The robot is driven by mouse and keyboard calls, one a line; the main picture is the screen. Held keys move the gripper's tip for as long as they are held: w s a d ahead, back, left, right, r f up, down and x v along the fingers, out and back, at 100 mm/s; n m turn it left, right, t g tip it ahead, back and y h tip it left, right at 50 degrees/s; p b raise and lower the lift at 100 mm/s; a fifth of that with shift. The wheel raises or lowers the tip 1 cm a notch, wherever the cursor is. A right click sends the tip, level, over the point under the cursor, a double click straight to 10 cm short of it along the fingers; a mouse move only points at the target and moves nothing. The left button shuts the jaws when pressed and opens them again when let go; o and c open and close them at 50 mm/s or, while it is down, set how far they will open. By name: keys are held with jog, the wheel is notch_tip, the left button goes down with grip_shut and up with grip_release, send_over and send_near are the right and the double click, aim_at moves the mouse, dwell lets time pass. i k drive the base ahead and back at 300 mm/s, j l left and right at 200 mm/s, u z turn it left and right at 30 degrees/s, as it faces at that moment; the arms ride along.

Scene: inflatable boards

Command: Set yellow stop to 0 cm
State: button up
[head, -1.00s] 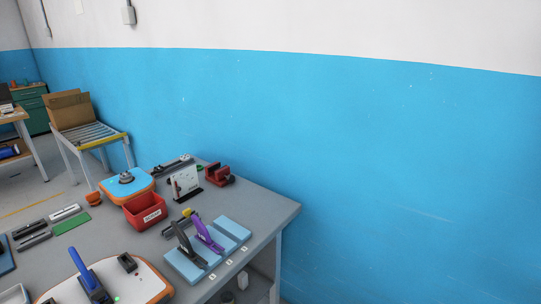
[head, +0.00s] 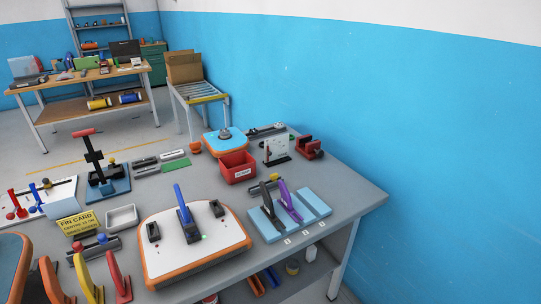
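A small yellow piece (head: 273,177) shows at the end of a dark rail (head: 259,188), behind the black fin and the purple fin. A dark rail with a red knob and a blue knob (head: 101,238) lies at the front left of the bench. I cannot tell for certain which yellow piece is the yellow stop, and no scale can be read. A yellow card (head: 77,224) headed "FIN CARD" stands by the rail; its smaller text is hard to read. My gripper is not in view.
The grey bench (head: 345,206) carries a white-orange board (head: 165,255) with a blue lever, a red bin (head: 237,165), a light blue rack (head: 316,203) with fins, and a red-handled stand (head: 93,160). Coloured fins (head: 85,280) stand front left. Open floor lies behind the bench.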

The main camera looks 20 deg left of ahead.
aim_at(47, 184)
jog(key=u, duration=2)
